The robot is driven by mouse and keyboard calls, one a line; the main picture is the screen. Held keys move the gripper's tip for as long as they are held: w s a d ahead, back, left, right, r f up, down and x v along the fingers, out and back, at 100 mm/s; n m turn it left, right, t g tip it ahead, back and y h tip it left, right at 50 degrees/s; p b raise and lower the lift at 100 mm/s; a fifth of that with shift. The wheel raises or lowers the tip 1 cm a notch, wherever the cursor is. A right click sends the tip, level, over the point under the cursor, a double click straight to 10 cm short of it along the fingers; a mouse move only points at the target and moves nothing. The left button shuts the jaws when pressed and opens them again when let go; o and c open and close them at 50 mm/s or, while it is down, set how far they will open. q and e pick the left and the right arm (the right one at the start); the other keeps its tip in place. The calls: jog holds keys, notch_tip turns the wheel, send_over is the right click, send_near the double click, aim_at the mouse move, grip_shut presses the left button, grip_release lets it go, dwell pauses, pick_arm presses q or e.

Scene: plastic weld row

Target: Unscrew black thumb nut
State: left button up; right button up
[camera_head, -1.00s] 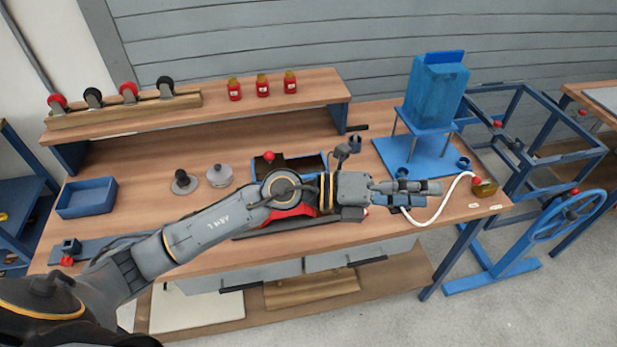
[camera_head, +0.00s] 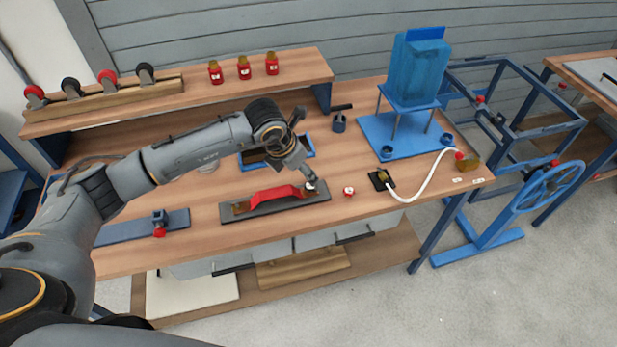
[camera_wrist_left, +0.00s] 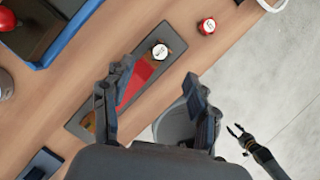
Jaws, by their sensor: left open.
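The black thumb nut (camera_wrist_left: 160,50), with a pale marked top, sits at one end of a red piece (camera_wrist_left: 135,82) on a dark grey plate (camera_wrist_left: 82,127) in the left wrist view. The same red piece (camera_head: 268,197) and plate (camera_head: 235,218) lie on the bench in the head view. My left gripper (camera_head: 311,185) reaches down at the plate's right end and hides part of the nut. In the left wrist view, its fingers (camera_wrist_left: 157,82) are apart and empty, with the nut beyond the tips. My right gripper (camera_wrist_left: 236,131) shows small there, jaws apart, over the floor.
A red, white-topped cap (camera_head: 348,191) stands just right of the plate. Beyond it are a black pad (camera_head: 381,180) with a white hose (camera_head: 425,195) and a blue stand (camera_head: 410,140). A blue tray (camera_head: 245,167) lies behind the plate. The bench's front edge is close.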

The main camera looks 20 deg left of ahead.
aim_at(310, 187)
pick_arm(q)
jog(key=p+x, duration=0.1)
jog(key=x, duration=0.7)
jog(key=shift+w+f, duration=0.1)
jog(key=shift+f, duration=0.1)
